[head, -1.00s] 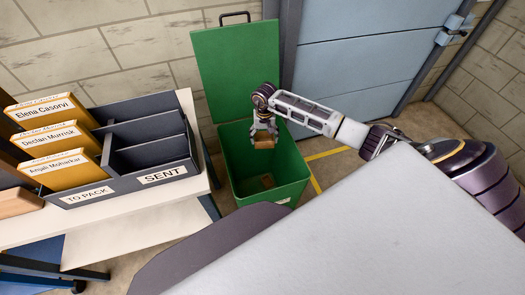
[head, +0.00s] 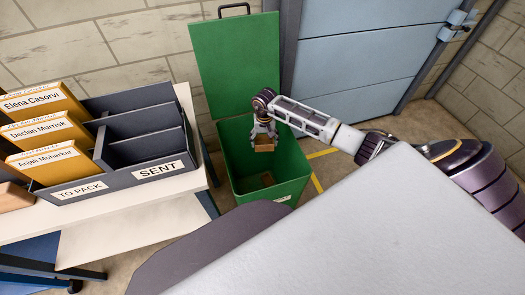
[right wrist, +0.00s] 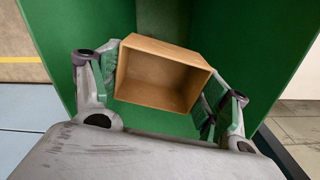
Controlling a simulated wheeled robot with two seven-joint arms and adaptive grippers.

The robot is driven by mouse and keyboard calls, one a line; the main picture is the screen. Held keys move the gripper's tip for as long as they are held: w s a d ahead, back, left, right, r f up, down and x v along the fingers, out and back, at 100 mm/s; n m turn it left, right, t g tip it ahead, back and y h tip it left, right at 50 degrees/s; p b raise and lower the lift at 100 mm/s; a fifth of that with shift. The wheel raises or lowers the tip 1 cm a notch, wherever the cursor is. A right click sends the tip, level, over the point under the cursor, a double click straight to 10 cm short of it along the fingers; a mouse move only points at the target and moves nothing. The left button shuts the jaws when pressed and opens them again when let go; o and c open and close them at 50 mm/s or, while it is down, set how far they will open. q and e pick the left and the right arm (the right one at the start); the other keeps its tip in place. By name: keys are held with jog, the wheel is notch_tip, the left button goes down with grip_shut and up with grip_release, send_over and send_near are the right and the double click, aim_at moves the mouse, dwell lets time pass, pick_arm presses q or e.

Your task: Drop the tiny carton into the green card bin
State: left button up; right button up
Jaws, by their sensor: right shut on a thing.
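The green card bin (head: 237,188) stands on the floor with its lid (head: 238,65) raised against the wall. My right gripper (head: 264,140) is over the bin's mouth and shut on the tiny carton (head: 264,145), a small open brown box. In the right wrist view the carton (right wrist: 162,75) sits between both fingers, its open side facing the camera, with green bin walls around it. Another brown piece (head: 267,180) lies inside the bin. My left gripper is not in view.
A table (head: 150,222) at the left holds a dark sorter (head: 100,185) labelled TO PACK and SENT, with several yellow named boxes (head: 45,131). A blue door (head: 370,60) is behind my right arm. A pale surface (head: 360,235) fills the lower right.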

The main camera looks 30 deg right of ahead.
jog(key=o, duration=0.9)
jog(key=shift+r, duration=0.6)
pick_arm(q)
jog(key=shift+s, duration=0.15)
pick_arm(e)
notch_tip(320, 180, up, 11)
jog(key=shift+f, duration=0.1)
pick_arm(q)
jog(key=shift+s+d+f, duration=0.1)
pick_arm(e)
jog(key=shift+f, duration=0.1)
dwell(0.6)
